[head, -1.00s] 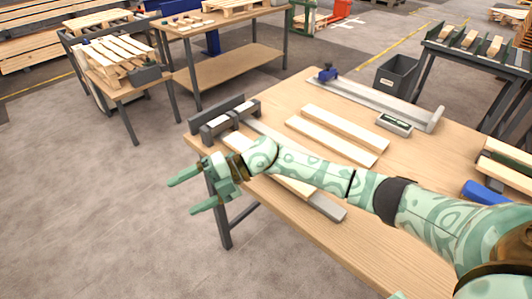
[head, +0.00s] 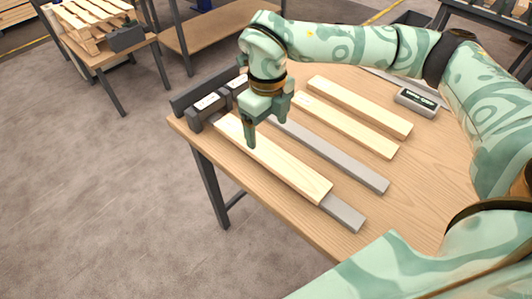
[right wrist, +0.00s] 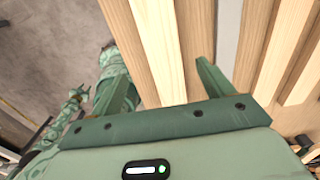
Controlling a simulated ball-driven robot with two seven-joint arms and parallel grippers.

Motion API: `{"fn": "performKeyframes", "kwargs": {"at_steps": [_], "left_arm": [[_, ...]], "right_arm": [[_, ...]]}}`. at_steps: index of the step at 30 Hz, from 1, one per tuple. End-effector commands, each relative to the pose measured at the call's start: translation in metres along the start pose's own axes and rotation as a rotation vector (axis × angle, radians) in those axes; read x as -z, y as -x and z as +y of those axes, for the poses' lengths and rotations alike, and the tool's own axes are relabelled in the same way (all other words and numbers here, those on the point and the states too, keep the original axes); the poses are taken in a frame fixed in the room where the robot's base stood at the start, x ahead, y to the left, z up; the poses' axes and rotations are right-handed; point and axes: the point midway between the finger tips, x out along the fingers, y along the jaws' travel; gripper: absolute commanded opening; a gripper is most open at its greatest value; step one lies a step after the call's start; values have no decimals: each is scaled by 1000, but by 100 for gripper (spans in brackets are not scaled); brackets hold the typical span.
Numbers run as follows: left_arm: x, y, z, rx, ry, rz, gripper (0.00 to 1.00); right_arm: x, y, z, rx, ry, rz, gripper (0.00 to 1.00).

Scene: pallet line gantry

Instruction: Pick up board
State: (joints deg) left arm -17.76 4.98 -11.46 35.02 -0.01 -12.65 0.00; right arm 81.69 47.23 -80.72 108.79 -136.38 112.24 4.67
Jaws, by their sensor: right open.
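The nearest pale board (head: 290,168) lies lengthwise on a grey rail at the table's left edge, its far end by a dark stop block. My right gripper (head: 267,122) points down over the far part of this board. Its jaws are open. In the right wrist view the board (right wrist: 158,45) runs between the spread fingers (right wrist: 165,85), nearer the left one; I cannot tell whether they touch it. Two more pale boards (head: 365,103) (head: 350,125) lie to the right. My left gripper is outside the head view; a small patterned arm part in the right wrist view is too unclear to read.
A bare grey rail (head: 335,157) lies between the nearest board and the other two. Dark stop blocks (head: 208,108) stand at the table's far left end. A grey box with a display (head: 416,101) sits at the back right. The front right tabletop is clear.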

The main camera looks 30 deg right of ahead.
Motion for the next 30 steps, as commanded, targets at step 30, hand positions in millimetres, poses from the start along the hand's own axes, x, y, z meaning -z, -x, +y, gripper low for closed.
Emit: {"fn": "performKeyframes", "kwargs": {"at_steps": [30], "left_arm": [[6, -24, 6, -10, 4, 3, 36]], "right_arm": [[-2, -83, -2, -1, -1, -2, 41]]}}
